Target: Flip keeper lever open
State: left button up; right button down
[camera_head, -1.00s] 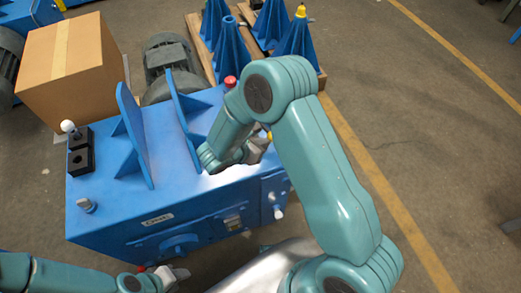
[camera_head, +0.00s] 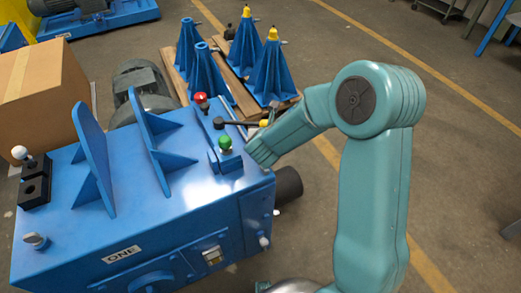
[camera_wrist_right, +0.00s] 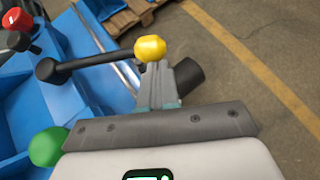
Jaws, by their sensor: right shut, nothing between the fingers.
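The keeper lever (camera_head: 238,123) is a black bar ending in a yellow ball knob (camera_head: 264,124), on the right part of the blue machine's top (camera_head: 190,185). In the right wrist view the lever (camera_wrist_right: 95,63) lies across the upper left, with its yellow knob (camera_wrist_right: 150,48) just beyond my fingertips. My right gripper (camera_wrist_right: 165,75) is shut and empty, its tips close to the knob; I cannot tell whether they touch. In the head view my right gripper (camera_head: 268,121) is mostly hidden behind my wrist. My left gripper is out of view.
A red knob (camera_head: 200,98) and a green knob (camera_head: 225,142) stand near the lever. Two upright blue plates (camera_head: 92,160) rise from the machine top. A cardboard box (camera_head: 45,90) is at left, and blue cones (camera_head: 268,70) stand on a pallet behind.

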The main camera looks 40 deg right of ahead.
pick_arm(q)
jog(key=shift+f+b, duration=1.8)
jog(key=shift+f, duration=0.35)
pick_arm(e)
jog(key=w+d+n+t+y, duration=0.1)
jog(key=w+d+n+y, duration=0.1)
jog(key=w+d, duration=0.4)
jog(key=shift+w+d+n+t, duration=0.25)
jog(key=shift+d+n+t, duration=0.05)
jog(key=shift+n, duration=0.2)
jog(key=shift+r, duration=0.1)
